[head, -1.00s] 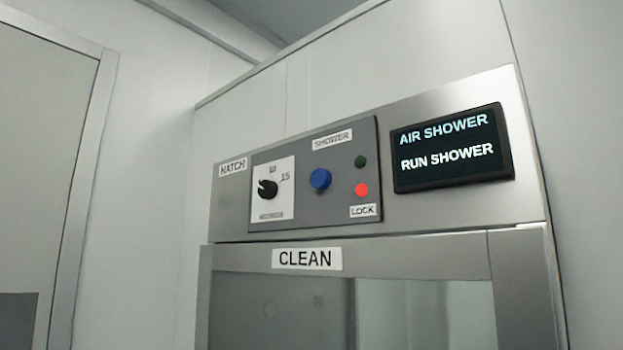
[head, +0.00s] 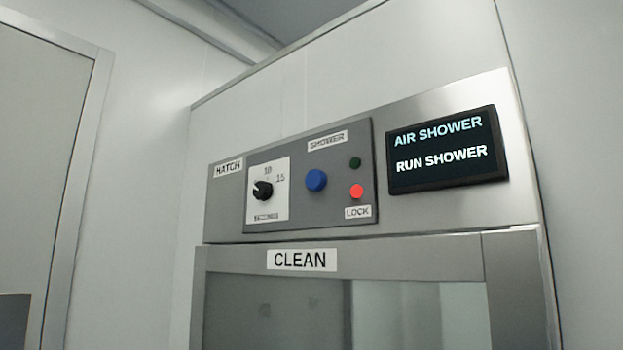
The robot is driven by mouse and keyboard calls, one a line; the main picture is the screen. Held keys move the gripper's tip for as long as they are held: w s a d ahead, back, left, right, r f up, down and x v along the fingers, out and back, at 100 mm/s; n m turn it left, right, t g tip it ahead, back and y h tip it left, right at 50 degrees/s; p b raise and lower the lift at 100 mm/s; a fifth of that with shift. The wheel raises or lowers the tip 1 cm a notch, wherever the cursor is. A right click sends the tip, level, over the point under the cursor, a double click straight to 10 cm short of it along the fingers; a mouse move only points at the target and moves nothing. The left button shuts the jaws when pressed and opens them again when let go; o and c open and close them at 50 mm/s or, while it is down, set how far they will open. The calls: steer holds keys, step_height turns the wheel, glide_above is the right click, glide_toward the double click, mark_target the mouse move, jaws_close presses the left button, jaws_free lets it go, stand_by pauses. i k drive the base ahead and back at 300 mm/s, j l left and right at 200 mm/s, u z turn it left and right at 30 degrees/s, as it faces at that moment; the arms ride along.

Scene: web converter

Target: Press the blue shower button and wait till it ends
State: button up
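The blue shower button (head: 316,180) sits on a dark grey control panel (head: 300,219) under a "SHOWER" label (head: 327,141). A display (head: 446,150) to its right reads "AIR SHOWER" and "RUN SHOWER". A red light (head: 357,191) above the "LOCK" label (head: 358,212) is lit. A green light (head: 355,163) above it is dark. A black dial (head: 262,190) on a white plate is left of the button, with 10 and 15 marked. My gripper is not in view.
Below the panel is the hatch's glass door (head: 275,310) in a metal frame, under a "CLEAN" sign (head: 302,260). A "HATCH" label (head: 228,168) is at the upper left. Another door (head: 40,160) stands at the far left. Nothing blocks the panel front.

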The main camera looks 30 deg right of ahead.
mark_target(317, 180)
steer(key=u, duration=2)
steer(key=k+l, duration=0.25)
steer(key=k, duration=0.2)
steer(key=k+l, duration=0.25)
steer(key=k, duration=0.2)
steer(key=k+l, duration=0.25)
steer(key=k, duration=0.25)
